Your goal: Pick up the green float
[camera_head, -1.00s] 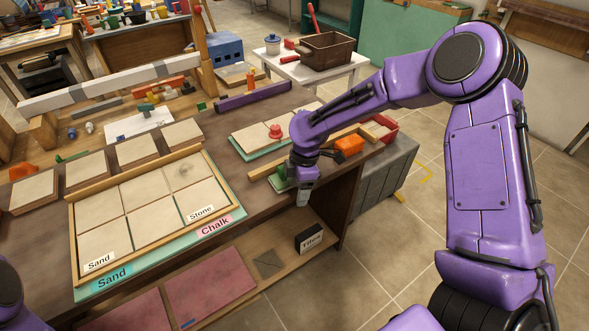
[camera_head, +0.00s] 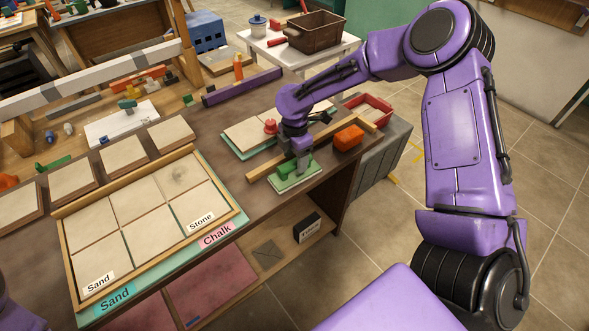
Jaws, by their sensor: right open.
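The green float (camera_head: 291,181) lies on the right part of the workbench near its front edge, a pale green slab with a darker green handle on top. My right gripper (camera_head: 304,167) points down at the float's far right part, its jaws open. The fingertips are close over or beside the handle; I cannot tell whether they touch it. My left gripper is out of view; only a bit of purple arm shows at the lower left corner.
A wooden strip (camera_head: 262,172) lies behind the float. A red-knobbed tool (camera_head: 270,126) rests on pale tiles behind. The framed tile panel (camera_head: 128,205) fills the left.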

